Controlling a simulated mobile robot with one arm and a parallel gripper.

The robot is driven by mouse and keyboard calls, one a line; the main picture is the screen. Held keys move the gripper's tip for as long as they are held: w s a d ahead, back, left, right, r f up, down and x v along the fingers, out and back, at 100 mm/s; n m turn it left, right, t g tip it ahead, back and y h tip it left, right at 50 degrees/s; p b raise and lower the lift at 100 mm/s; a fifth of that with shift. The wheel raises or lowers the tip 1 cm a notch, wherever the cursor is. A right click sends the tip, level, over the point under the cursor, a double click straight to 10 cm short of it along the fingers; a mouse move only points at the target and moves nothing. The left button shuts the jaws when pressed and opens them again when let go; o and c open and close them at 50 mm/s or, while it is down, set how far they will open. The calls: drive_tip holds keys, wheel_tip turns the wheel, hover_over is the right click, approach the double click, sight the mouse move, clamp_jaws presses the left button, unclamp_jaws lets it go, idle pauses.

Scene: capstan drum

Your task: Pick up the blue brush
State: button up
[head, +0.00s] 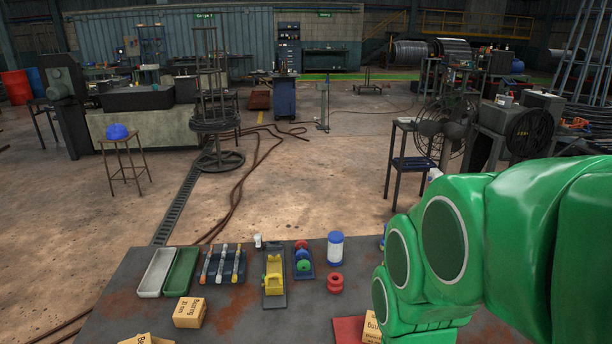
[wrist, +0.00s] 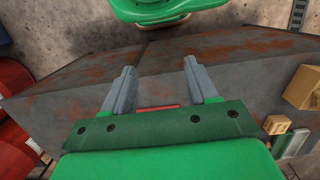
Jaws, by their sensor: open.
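I cannot make out a blue brush for certain in either view. In the head view a small blue thing (head: 382,231) shows at the table's right, mostly hidden behind my green arm, too little to name. My gripper (wrist: 160,68) shows in the wrist view, with its two grey fingers apart and nothing between them. It is over the rusty dark metal table (wrist: 165,62). In the head view my arm covers the right part of the table (head: 125,285) and hides the gripper.
The table holds white (head: 157,272) and green trays (head: 182,271), a rack of sticks (head: 222,266), a yellow device (head: 273,275), a blue-white cylinder (head: 335,249), a red spool (head: 335,283), cardboard boxes (head: 189,312) and a red flat piece (head: 347,330).

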drive_tip(key=w+a+m+t+y, duration=0.25)
drive_tip(key=w+a+m, duration=0.2)
drive_tip(key=w, duration=0.85)
drive_tip(key=w+a+m+t+y, duration=0.25)
drive_tip(key=w+a+m, duration=0.2)
drive_tip(key=w, duration=0.85)
drive_tip(key=w+d+f+m+t, duration=0.15)
drive_tip(key=w+m+t, duration=0.35)
drive_tip(key=w, duration=0.6)
drive_tip(key=w+d+f+m+t, duration=0.1)
drive_tip(key=w+d+m+t, duration=0.15)
drive_tip(key=w+m, duration=0.75)
drive_tip(key=w+d+f+m+t+h, duration=0.1)
drive_tip(key=w+d+f+m+h, duration=0.3)
drive_tip(key=d, duration=0.4)
drive_tip(key=w+d+f+m+h, duration=0.25)
drive_tip(key=d+f+m, duration=0.35)
drive_tip(key=d, duration=0.3)
drive_tip(key=w+d+f+m+t+h, duration=0.1)
drive_tip(key=w+d+f+m+h, duration=0.25)
drive_tip(key=d+m, duration=0.35)
drive_tip(key=shift+n+y, duration=0.4)
drive_tip(key=shift+n, duration=0.3)
drive_tip(key=shift+d+x, duration=0.2)
drive_tip(key=shift+x, duration=2.1)
drive_tip(key=shift+d+x, duration=0.25)
drive_tip(key=shift+x, duration=2)
